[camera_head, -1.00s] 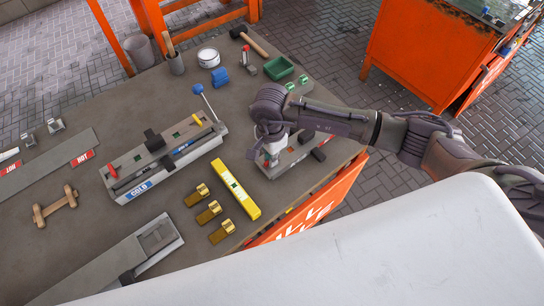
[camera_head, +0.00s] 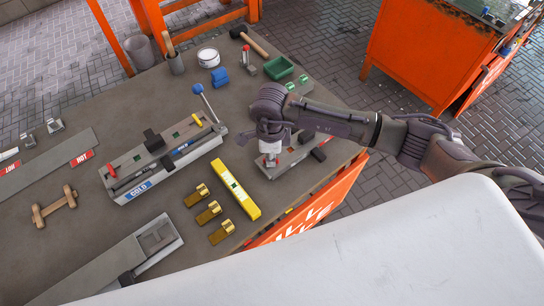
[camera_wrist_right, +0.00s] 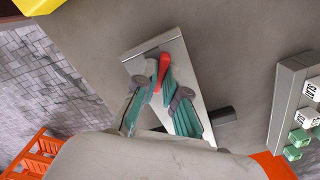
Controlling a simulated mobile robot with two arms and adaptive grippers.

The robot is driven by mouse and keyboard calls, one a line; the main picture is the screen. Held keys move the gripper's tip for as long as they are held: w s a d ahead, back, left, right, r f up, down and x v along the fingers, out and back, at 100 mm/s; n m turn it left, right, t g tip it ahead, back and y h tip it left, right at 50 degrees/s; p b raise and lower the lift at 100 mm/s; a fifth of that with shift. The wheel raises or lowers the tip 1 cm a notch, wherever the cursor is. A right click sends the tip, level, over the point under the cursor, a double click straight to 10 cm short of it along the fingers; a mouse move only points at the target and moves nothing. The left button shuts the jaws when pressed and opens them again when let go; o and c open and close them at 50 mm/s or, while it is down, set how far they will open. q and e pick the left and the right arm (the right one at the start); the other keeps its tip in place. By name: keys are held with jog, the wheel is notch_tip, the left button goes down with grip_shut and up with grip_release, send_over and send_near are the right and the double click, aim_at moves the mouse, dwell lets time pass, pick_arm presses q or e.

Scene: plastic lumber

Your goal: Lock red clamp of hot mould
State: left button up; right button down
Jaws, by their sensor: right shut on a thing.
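The hot mould, a long grey block (camera_head: 295,158), lies near the table's right edge, partly hidden under my right arm. Its red clamp (camera_wrist_right: 162,70) shows in the right wrist view as a short red handle on the light grey plate (camera_wrist_right: 182,58). My right gripper (camera_wrist_right: 160,88) points down at the mould with its teal fingers on both sides of the red clamp, shut on it. In the head view the right gripper (camera_head: 269,157) is over the near-left end of the mould. My left gripper is in neither view.
Left of the mould lies a yellow level (camera_head: 236,189), beside several brass pieces (camera_head: 208,212). A mould labelled COLD (camera_head: 165,160) with a blue-knobbed lever stands further left. A green tray (camera_head: 279,68) and a hammer (camera_head: 248,40) lie at the back.

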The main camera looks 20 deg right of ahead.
jog(key=shift+m, duration=0.7)
jog(key=m, duration=0.4)
jog(key=shift+m, duration=0.4)
jog(key=shift+r+m+p, duration=0.1)
jog(key=shift+m+p, duration=0.3)
jog(key=shift+m, duration=1.6)
jog(key=c, duration=1.1)
grip_release()
